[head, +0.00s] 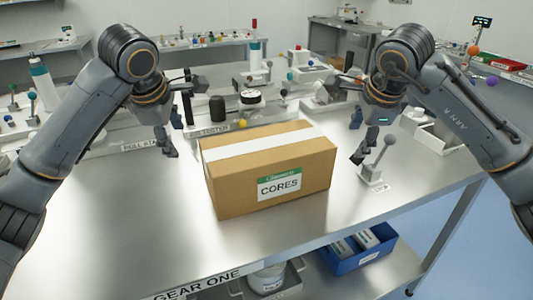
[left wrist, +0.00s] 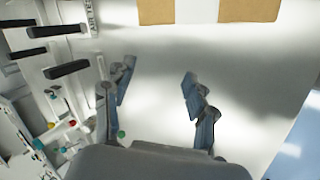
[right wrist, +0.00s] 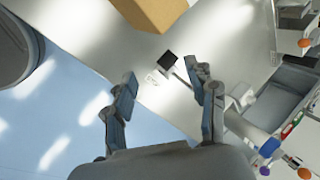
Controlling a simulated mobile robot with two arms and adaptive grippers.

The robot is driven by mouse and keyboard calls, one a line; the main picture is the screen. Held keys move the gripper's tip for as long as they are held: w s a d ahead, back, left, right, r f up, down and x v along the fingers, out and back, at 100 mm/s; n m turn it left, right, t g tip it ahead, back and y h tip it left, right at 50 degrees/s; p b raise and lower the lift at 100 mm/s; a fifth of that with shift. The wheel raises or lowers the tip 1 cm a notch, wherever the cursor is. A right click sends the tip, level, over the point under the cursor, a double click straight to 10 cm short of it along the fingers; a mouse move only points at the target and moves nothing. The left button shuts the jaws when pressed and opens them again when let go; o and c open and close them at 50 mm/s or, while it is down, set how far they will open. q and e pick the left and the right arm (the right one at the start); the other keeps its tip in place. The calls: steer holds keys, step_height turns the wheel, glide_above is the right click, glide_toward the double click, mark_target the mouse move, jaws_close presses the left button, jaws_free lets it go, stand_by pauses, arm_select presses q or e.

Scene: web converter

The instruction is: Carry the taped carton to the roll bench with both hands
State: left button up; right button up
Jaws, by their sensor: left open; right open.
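The taped carton (head: 235,188) is a brown box with a white tape strip across its top and a label reading CORES. It sits on a metal table (head: 130,230) in the middle of the head view. It also shows at the top edge of the left wrist view (left wrist: 158,10) and of the right wrist view (right wrist: 150,12). My left gripper (head: 168,148) is open and empty, left of the carton and apart from it. My right gripper (head: 360,145) is open and empty, right of the carton and apart from it.
A small lever with a grey ball (head: 388,141) stands on the table right of the carton, close to my right gripper. Instruments and a dial (head: 250,97) line the table's back. A blue bin (head: 357,258) sits on the lower shelf. The table's front left is clear.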

arm_select(q)
steer(key=x, duration=1.3)
steer(key=shift+f, duration=0.35)
arm_select(e)
steer(key=x, duration=1.3)
steer(key=shift+f, duration=0.35)
arm_select(q)
steer(key=shift+w+d, duration=0.1)
steer(key=shift+d, duration=0.55)
arm_select(e)
steer(key=shift+a+f, duration=0.1)
steer(key=shift+a, duration=0.5)
arm_select(q)
steer(key=shift+d, duration=0.15)
arm_select(e)
steer(key=shift+a, duration=0.15)
